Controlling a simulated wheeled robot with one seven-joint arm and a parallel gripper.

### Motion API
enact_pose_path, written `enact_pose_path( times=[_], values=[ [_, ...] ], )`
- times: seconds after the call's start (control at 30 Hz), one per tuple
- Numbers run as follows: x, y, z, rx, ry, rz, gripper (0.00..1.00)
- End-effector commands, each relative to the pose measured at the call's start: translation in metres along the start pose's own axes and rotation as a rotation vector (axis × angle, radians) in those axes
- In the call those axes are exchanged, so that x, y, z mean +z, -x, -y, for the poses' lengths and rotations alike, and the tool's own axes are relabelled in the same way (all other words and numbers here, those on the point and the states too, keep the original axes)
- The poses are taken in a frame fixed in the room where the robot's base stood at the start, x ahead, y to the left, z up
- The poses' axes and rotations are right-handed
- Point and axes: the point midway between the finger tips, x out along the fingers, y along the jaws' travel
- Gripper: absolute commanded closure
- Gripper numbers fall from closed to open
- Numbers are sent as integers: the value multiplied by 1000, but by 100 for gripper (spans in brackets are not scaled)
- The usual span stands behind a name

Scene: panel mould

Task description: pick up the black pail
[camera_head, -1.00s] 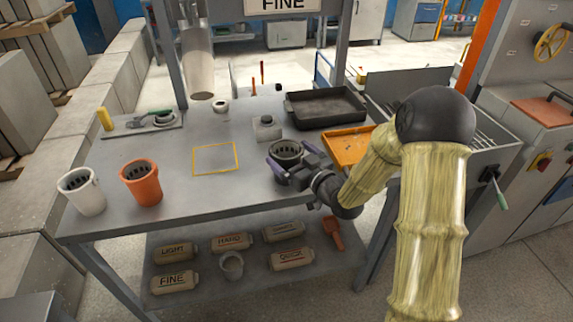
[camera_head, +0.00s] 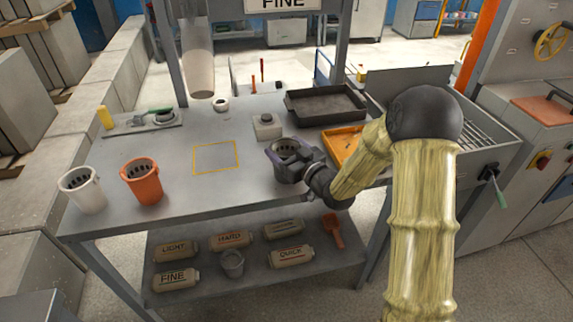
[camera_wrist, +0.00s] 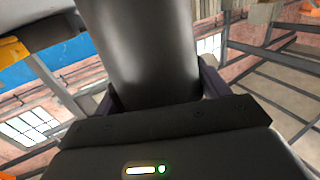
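The black pail (camera_head: 288,147) is upright at the front right part of the grey table, with its dark slotted inside showing. My gripper (camera_head: 291,158) reaches it from the right, with its fingers around the pail near its upper part. In the wrist view the dark pail wall (camera_wrist: 148,50) fills the space between the two fingers (camera_wrist: 158,95), which appear to press on its sides. Whether the pail's base touches the table is hard to tell. An orange pail (camera_head: 142,182) and a white pail (camera_head: 82,190) stand at the left.
A yellow square outline (camera_head: 216,157) marks bare tabletop left of the pail. A grey block-like item (camera_head: 267,127), a black tray (camera_head: 327,104) and an orange tray (camera_head: 343,144) lie behind and to the right. Labelled bags (camera_head: 173,278) lie on the lower shelf.

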Motion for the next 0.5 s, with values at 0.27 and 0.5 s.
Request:
enact_pose_path(
  times=[0.27, 0.5],
  values=[
    [-1, 0, 0, 1, 0, 0, 62],
    [-20, 0, 0, 0, 3, -3, 62]
  ],
)
